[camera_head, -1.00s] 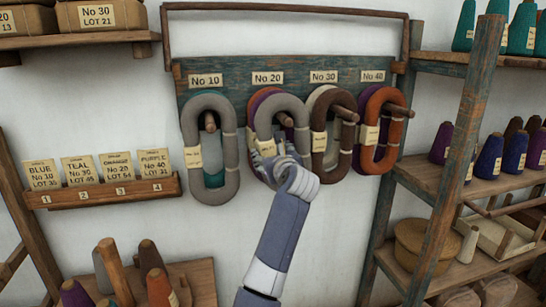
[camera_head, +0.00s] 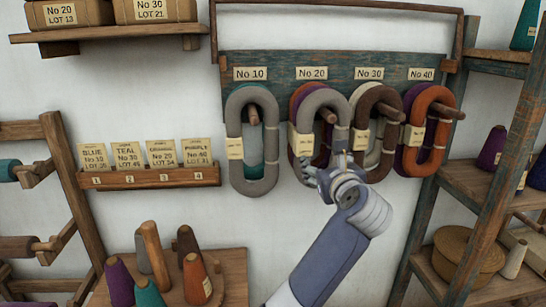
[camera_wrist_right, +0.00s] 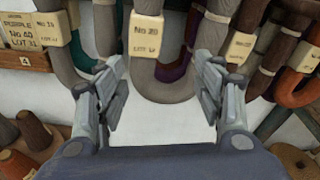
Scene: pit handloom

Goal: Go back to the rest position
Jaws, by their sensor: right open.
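My right gripper (camera_head: 326,170) is in front of the lower end of the grey hank (camera_head: 321,97) on the No 20 peg. Its fingers are apart. In the right wrist view, the open fingers (camera_wrist_right: 161,66) stand on either side of the lower loop of the grey hank (camera_wrist_right: 166,86) with its No 20 tag (camera_wrist_right: 147,34), and nothing is gripped. A purple and rust hank hangs behind the grey one. The gripper hides part of the grey hank's bottom in the head view. My left gripper is not in view.
The peg board (camera_head: 290,70) holds hanks on No 10, No 30 and No 40 pegs beside it. A card rack (camera_head: 150,178) is on the wall at left. A cone stand (camera_head: 232,275) is below. A shelf frame (camera_head: 500,175) with cones and a basket (camera_head: 468,257) bounds the right.

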